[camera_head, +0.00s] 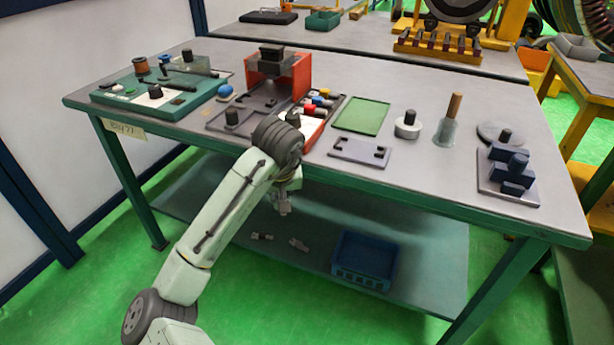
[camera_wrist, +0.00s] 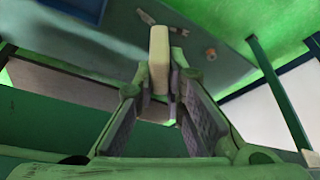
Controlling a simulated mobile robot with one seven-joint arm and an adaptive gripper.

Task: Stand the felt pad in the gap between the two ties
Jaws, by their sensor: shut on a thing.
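The felt pad (camera_wrist: 159,60) is a pale cream block in the wrist view. My gripper (camera_wrist: 161,88) is shut on it, and it sticks out past the fingertips. In the head view my gripper (camera_head: 283,203) hangs in front of the table's front edge, below the tabletop; the pad is too small to make out there. A pale grey plate (camera_head: 357,153) near the front edge bears two small dark upright pieces, one at the left (camera_head: 341,142) and one at the right (camera_head: 379,152), with a gap between them. They may be the two ties; I cannot tell surely.
A green mat (camera_head: 362,116) lies behind the plate. A white roll (camera_head: 407,125), a glass jar with a brush (camera_head: 447,127) and a dark block stand (camera_head: 508,187) are to the right. An orange fixture (camera_head: 300,72) stands behind my arm. A blue crate (camera_head: 364,262) sits on the lower shelf.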

